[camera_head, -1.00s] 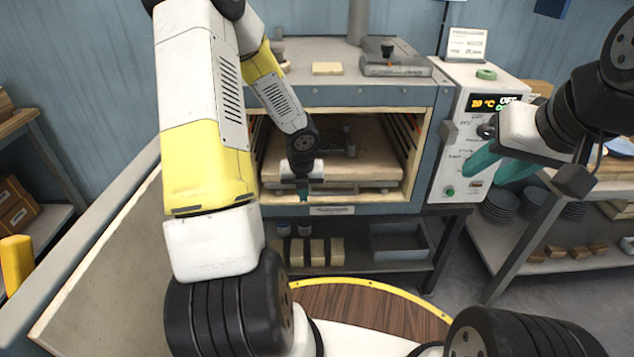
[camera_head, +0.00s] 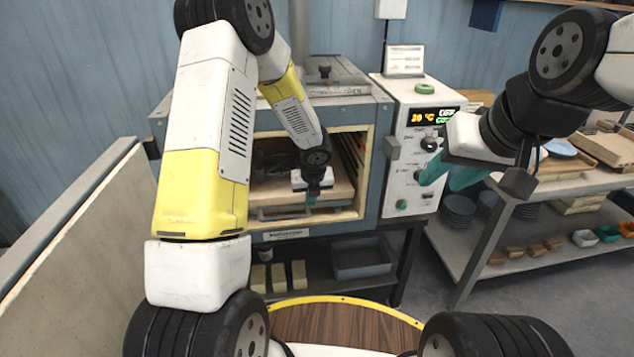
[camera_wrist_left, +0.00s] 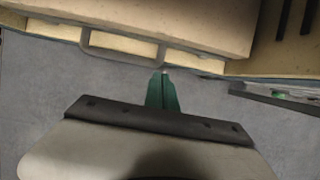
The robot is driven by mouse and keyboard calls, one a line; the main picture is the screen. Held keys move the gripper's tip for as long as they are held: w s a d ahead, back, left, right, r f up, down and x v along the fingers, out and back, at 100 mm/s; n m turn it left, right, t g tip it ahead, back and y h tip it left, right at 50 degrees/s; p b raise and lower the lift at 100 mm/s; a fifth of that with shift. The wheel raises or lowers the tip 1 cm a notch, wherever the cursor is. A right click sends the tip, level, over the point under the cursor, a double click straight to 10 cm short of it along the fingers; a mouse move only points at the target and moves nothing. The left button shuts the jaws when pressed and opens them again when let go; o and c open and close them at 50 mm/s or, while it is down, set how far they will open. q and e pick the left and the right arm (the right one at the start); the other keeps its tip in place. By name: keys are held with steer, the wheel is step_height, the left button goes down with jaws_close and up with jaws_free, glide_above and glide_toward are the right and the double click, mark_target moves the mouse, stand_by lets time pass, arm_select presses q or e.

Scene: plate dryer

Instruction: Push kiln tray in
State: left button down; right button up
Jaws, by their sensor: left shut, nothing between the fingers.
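The kiln tray (camera_head: 338,190) is a beige slab inside the open kiln (camera_head: 379,150), with a metal handle on its front. My left gripper (camera_head: 312,198) is shut and empty, in front of the tray near the kiln mouth. In the left wrist view its green fingertips (camera_wrist_left: 162,78) are together, just short of the tray's handle (camera_wrist_left: 120,58), with a small gap apparent. The tray slab (camera_wrist_left: 170,18) fills the top of that view. My right gripper (camera_head: 450,180) hangs in front of the control panel, its teal fingers seeming apart. My left arm hides part of the kiln.
The kiln's control panel (camera_head: 402,170) stands at its right. A shelf rack (camera_head: 470,262) with stacked plates is further right. The opened kiln door (camera_head: 70,235) is a pale slab at the left. Under the kiln, a shelf holds a grey bin (camera_head: 362,262).

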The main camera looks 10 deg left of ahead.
mark_target(308, 208)
arm_select(q)
steer(key=x, duration=0.6)
steer(key=shift+s, duration=0.1)
steer(key=w, duration=0.1)
steer(key=w+a, duration=0.1)
steer(key=w, duration=0.1)
steer(key=shift+w, duration=0.15)
steer(key=shift+w+a+r, duration=0.1)
steer(key=shift+w, duration=0.25)
